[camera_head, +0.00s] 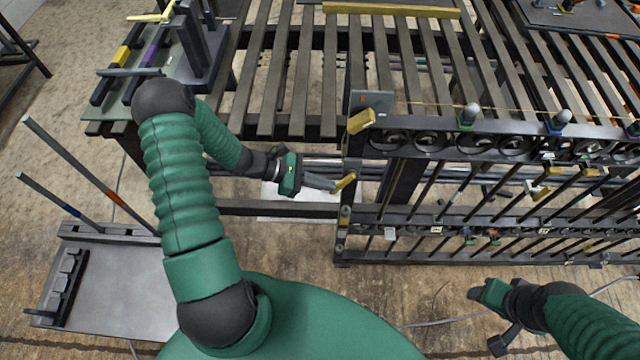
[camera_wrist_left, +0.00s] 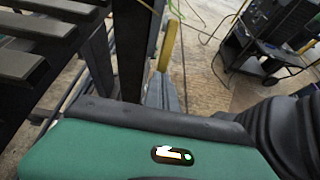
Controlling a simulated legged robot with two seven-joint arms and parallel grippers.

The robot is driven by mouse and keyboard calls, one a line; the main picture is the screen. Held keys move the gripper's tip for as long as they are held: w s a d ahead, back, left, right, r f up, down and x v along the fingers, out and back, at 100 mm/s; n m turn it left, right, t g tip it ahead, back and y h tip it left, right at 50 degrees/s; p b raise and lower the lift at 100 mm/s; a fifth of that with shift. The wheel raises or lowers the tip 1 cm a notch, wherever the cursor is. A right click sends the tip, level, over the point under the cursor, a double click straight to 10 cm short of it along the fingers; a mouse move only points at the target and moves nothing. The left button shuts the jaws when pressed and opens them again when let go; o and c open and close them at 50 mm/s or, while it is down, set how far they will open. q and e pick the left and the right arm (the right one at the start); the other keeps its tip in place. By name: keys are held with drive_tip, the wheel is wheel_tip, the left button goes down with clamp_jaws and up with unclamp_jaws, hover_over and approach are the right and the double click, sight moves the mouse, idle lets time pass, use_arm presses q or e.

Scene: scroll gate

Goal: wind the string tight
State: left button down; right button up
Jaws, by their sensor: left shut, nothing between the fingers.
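A thin yellowish string (camera_head: 430,104) runs along the top of the dark gate frame (camera_head: 350,222), from a grey box (camera_head: 372,101) at its left end toward the right. A yellow block (camera_head: 361,121) sits below that box. A smaller yellow piece (camera_head: 344,183) is on the frame's left post. My left gripper (camera_head: 328,184) is shut and empty, its tips close to the smaller yellow piece; I cannot tell if they touch. The left wrist view shows the grey fingers (camera_wrist_left: 161,92) just below a yellow bar (camera_wrist_left: 167,46). My right gripper (camera_head: 492,318) is low at right, away from the gate; its jaws are unclear.
A slatted dark table (camera_head: 290,60) stands behind the gate. Thin rods hang in the gate. A low rack with upright rods (camera_head: 110,285) stands at left. A cable lies on the floor.

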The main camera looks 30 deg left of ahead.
use_arm(q)
drive_tip(key=f+t+h+b, duration=0.1)
drive_tip(key=b, duration=0.1)
drive_tip(key=w+d+f+t+h+b, duration=0.1)
drive_tip(key=b, duration=0.1)
drive_tip(key=shift+d+f+h, duration=0.25)
drive_tip(key=shift+h, duration=0.15)
drive_tip(key=shift+w+d+f+t+h+b, duration=0.1)
drive_tip(key=shift+w+d+t+h+b, duration=0.15)
drive_tip(key=shift+h+b, duration=0.3)
drive_tip(key=shift+w+d+t+h+b, duration=0.1)
drive_tip(key=shift+d+t+h+b, duration=0.25)
drive_tip(key=shift+b, duration=0.35)
